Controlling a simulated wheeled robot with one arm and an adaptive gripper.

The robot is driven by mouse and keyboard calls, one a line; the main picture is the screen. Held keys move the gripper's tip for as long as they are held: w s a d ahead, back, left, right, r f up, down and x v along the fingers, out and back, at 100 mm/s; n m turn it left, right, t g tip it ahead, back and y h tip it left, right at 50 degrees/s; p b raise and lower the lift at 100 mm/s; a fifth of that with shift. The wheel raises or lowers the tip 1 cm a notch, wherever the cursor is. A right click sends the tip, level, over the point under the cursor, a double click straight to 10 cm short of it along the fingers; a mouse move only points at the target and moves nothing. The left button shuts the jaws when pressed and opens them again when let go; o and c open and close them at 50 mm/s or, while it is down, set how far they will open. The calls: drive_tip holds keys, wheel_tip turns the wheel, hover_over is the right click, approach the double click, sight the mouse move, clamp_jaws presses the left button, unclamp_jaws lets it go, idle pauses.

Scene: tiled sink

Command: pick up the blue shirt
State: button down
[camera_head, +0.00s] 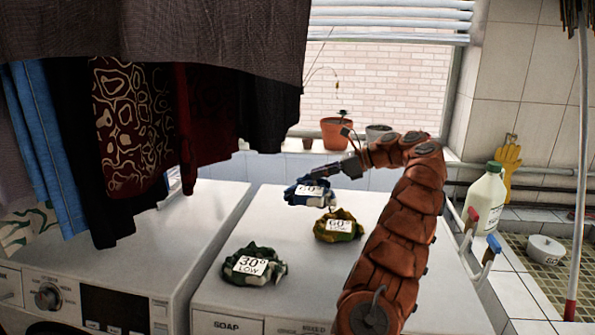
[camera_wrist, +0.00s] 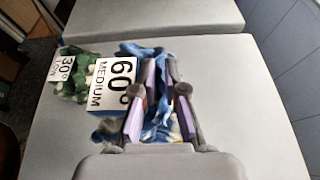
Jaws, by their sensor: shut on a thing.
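The blue shirt is a crumpled bundle (camera_head: 308,194) on the far part of the right white machine top, with a white label on it. My gripper (camera_head: 325,171) reaches it from the right and above. In the wrist view, blue cloth (camera_wrist: 162,118) is pinched between the two fingers of my gripper (camera_wrist: 160,82). The shirt's lower edge appears to be still at the surface; I cannot tell whether it is lifted.
A yellow-green bundle (camera_head: 339,226) and a green bundle (camera_head: 253,264) lie nearer on the same top. Clothes (camera_head: 130,125) hang at the left. A plant pot (camera_head: 337,133) stands on the sill. A white bottle (camera_head: 485,202) stands at the right. The left machine top (camera_head: 190,225) is clear.

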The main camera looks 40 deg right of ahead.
drive_tip(key=s+d+p, duration=0.1)
drive_tip(key=s+d, duration=0.3)
drive_tip(key=s, duration=0.1)
